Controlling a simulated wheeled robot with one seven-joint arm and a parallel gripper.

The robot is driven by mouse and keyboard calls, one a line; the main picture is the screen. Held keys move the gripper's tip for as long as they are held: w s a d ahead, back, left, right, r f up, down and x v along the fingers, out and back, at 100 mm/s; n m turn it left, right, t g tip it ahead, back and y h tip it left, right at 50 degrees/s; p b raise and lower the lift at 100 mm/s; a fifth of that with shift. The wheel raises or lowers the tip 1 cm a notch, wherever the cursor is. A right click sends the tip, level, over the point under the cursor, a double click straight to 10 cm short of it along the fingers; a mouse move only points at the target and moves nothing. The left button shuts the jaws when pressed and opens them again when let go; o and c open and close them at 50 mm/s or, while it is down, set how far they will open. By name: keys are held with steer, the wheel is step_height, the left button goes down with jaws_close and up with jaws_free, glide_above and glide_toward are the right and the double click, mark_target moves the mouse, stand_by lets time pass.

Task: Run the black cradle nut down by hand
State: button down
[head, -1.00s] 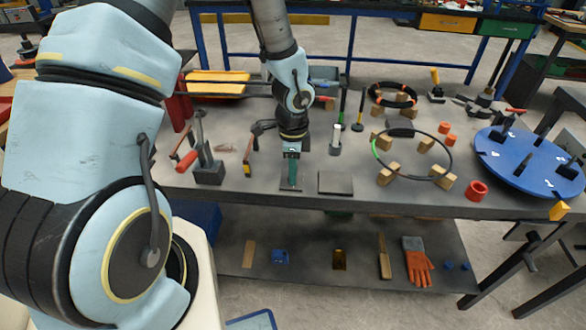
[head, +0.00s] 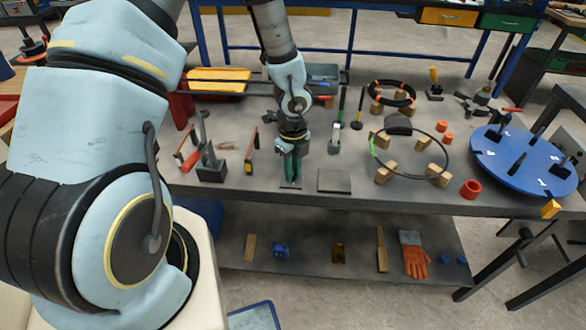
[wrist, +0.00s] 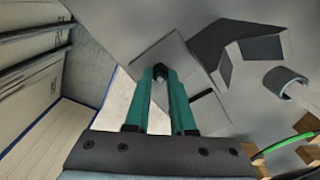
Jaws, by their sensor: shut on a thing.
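The plate (wrist: 172,52) lies behind the fingertips there. The nut is hidden by the fingers in the head view. I cannot see the thread under it or how far down it sits.
A dark clamp stand (head: 211,166) is to the left. A black ring on wooden blocks (head: 388,172) and a blue round table (head: 523,160) stand to the right.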

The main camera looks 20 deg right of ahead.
stand_by(0.3)
steer(key=c, duration=0.8)
jaws_free()
steer(key=shift+o, duration=0.2)
step_height(320, 180, up, 11)
steer(key=shift+f, duration=0.1)
